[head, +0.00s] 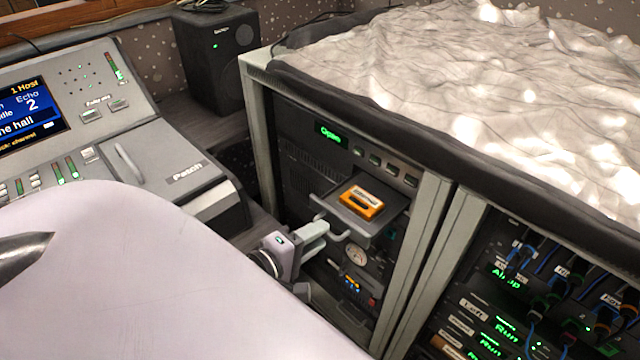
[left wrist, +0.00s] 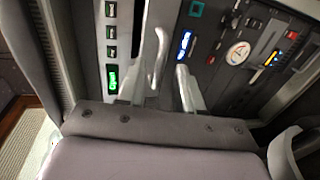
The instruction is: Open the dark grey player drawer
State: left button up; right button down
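The dark grey player drawer (head: 377,233) stands out from the rack front in the head view, and an orange cassette (head: 362,201) lies on it. Its grey bar handle (head: 341,236) runs across the front; a curved handle bar (left wrist: 161,55) also shows in the left wrist view. My left gripper (head: 322,236) is at the left part of the handle, with its two pale fingers apart. I cannot tell whether they touch the handle. A finger also shows in the left wrist view (left wrist: 188,88). The right gripper is out of view.
A green display (head: 330,134) above the drawer reads "Open", beside a row of buttons. Below are a round gauge (head: 357,257) and small controls. A mixing desk (head: 150,160) and black speaker (head: 217,58) stand left. A crumpled pale sheet (head: 480,80) covers the rack top.

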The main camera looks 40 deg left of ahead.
pick_arm(q)
jog(key=shift+v, duration=2.65)
jog(key=s+d+f+m+g+p, duration=0.3)
jog(key=d+f+m, duration=0.7)
jog(key=m, duration=0.9)
jog(key=shift+s+d+m+g+h, duration=0.35)
jog(key=shift+s+g, duration=0.25)
jog(key=shift+g, duration=0.4)
